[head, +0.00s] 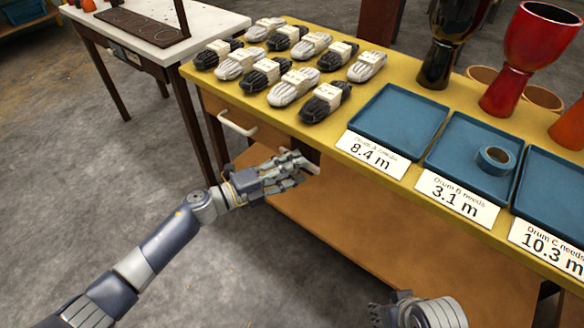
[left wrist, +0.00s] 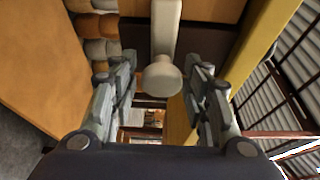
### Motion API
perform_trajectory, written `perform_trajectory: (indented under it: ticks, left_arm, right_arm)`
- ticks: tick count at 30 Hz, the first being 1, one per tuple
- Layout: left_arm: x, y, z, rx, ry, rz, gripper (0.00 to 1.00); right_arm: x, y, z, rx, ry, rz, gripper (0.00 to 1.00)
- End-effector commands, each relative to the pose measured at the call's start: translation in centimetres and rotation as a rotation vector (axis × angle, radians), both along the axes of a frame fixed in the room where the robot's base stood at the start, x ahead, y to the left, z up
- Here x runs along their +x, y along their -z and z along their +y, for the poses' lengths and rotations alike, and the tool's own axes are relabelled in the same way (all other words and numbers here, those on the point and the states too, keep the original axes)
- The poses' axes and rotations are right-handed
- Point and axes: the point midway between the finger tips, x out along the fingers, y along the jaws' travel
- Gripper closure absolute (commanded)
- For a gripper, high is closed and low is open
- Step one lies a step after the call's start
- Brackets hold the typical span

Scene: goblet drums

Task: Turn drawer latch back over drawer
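The wooden drawer (head: 268,133) with a white bar handle (head: 238,125) is under the yellow table top in the head view and looks shut. The cream latch (left wrist: 165,35) with a round knob (left wrist: 162,78) shows in the left wrist view. My left gripper (head: 300,164) is at the table's front, to the right of the drawer handle. Its fingers are spread, and the wrist view shows the gripper (left wrist: 162,100) with the knob between them, apart from both. In the head view the fingers largely hide the latch. My right gripper (head: 388,312) is partly in view at the bottom edge; its fingers are unclear.
The yellow table (head: 318,140) bears several black and white rope bundles (head: 293,86), blue trays (head: 398,120) with length labels, a blue tape roll (head: 495,160) and goblet drums (head: 525,55). A wooden lower shelf (head: 400,235) lies below. The floor at left is clear.

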Motion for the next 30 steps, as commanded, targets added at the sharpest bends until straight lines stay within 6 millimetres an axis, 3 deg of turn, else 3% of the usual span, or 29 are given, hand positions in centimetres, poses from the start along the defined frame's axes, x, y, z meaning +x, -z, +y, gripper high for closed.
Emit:
perform_trajectory:
  ticks: [13,24,30]
  left_arm:
    - [-0.5,0.0,1.0,-0.001,-0.001,0.001,0.5]
    - [-4.3,0.1,7.4,0.001,-0.002,0.004,0.5]
    - [-5.6,0.0,9.8,0.0,-0.001,0.002,0.5]
  right_arm:
    - [0.0,0.0,0.0,0.001,0.0,0.0,0.69]
    - [0.0,0.0,0.0,0.001,0.0,0.0,0.69]
    - [0.0,0.0,0.0,0.0,0.0,0.0,0.69]
